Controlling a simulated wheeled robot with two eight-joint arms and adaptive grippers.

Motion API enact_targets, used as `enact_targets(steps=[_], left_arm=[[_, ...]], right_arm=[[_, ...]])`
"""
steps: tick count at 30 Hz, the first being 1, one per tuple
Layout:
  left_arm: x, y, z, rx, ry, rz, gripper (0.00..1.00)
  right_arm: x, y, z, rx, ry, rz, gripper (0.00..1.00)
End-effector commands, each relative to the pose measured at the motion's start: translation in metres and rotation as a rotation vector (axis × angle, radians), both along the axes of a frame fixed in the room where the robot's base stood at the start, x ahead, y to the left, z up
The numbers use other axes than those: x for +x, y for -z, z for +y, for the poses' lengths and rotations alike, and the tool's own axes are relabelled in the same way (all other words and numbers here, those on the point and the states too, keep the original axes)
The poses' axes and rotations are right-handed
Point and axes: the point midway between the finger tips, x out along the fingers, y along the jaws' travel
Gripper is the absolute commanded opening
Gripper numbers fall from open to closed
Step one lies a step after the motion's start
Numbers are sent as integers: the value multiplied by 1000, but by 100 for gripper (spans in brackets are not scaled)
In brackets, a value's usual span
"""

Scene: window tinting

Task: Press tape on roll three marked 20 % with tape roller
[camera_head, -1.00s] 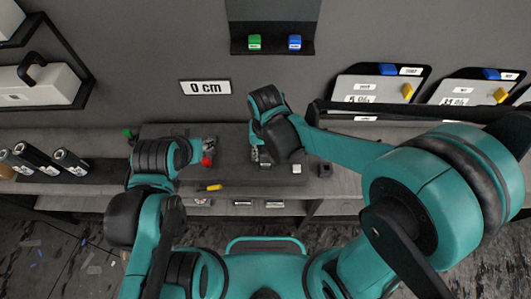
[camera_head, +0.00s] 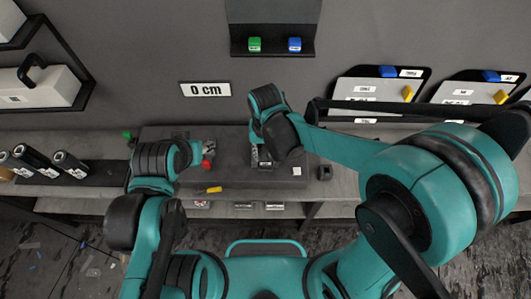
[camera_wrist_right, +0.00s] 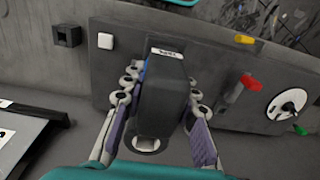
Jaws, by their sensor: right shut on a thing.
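Three black rolls with white labels lie at the left of the bench in the head view, the rightmost being this roll (camera_head: 70,164); no 20 % mark is legible. My right gripper (camera_head: 262,162) is over the middle of the bench. In the right wrist view its fingers (camera_wrist_right: 160,125) are shut on a black block-shaped tool (camera_wrist_right: 165,85) with a small white label and a blue edge; I cannot tell whether it is the tape roller. My left gripper (camera_head: 204,152) is beside a red-ended item (camera_head: 208,161); its fingers are too small and hidden to read.
A dark raised board (camera_head: 225,172) lies on the bench, with a yellow piece (camera_head: 214,189) at its front edge. A small black holder (camera_head: 325,172) stands to the right. Green (camera_head: 254,44) and blue (camera_head: 295,44) blocks sit on the wall shelf.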

Motion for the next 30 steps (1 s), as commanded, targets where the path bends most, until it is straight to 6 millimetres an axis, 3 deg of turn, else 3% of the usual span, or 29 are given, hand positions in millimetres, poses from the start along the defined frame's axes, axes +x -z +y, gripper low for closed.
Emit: enact_targets(steps=[30], left_arm=[[0, 3, 0, 0, 0, 0, 40]], right_arm=[[16, 0, 0, 0, 1, 0, 0]])
